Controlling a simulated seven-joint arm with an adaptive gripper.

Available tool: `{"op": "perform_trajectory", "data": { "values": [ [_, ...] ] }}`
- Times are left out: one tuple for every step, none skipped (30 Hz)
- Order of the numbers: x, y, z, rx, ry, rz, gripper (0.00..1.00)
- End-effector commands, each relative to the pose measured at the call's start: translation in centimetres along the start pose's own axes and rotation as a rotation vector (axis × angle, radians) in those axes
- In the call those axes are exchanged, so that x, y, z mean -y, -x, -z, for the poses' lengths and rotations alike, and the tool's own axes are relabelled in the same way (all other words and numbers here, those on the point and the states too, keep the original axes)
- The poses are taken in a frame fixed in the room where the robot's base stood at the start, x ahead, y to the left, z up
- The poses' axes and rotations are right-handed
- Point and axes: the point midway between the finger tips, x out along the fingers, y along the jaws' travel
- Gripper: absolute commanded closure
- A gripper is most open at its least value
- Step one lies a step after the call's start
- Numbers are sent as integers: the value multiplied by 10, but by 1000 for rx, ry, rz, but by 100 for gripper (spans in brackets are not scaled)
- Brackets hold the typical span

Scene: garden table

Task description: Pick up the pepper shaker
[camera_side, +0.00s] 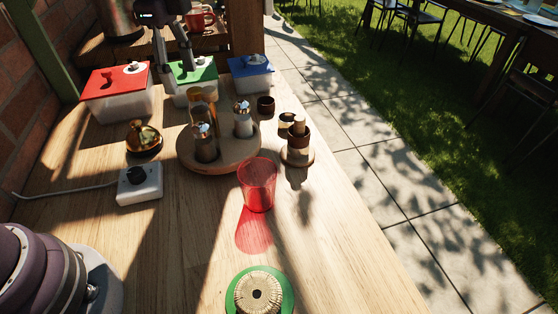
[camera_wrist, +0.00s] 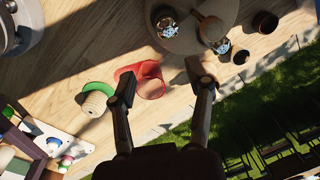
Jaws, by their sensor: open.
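Two shakers with shiny metal tops stand upright on a round wooden tray (camera_side: 222,163): a front one (camera_side: 205,148) and a back one (camera_side: 242,124). They look alike, and I cannot tell for sure which is the pepper shaker. Both also show near the top of the wrist view, one at the left (camera_wrist: 168,30) and one at the right (camera_wrist: 222,47).
An amber bottle (camera_side: 202,98) shares the tray. A red cup (camera_side: 257,187) stands in front, and a stacked wooden piece (camera_side: 298,140) to the right. Lidded boxes (camera_side: 118,100), a brass pot (camera_side: 144,139) and a power socket (camera_side: 140,185) stand left. A green disc (camera_side: 233,298) lies nearer.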

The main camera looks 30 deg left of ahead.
Motion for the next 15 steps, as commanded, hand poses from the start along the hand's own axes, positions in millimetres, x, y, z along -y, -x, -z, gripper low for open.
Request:
{"op": "perform_trajectory", "data": {
  "values": [
    [6,-10,3,11,-68,-24,48],
    [8,-14,4,16,-107,-36,48],
    [10,-18,6,20,-148,-47,48],
    [11,-20,6,23,-170,-54,48],
    [12,-23,7,24,-186,-58,48],
    [12,-29,7,25,-199,-64,48],
    [12,-34,7,25,-204,-66,48],
    [12,-40,7,26,-205,-67,48],
    [11,-49,6,27,-204,-67,48],
    [11,-55,6,26,-203,-67,48],
    [11,-60,6,26,-203,-66,48],
    [11,-66,5,25,-203,-64,48],
    [11,-69,5,25,-203,-64,48],
    [11,-73,5,25,-203,-63,48],
    [11,-78,3,25,-201,-64,48]
  ]
}}
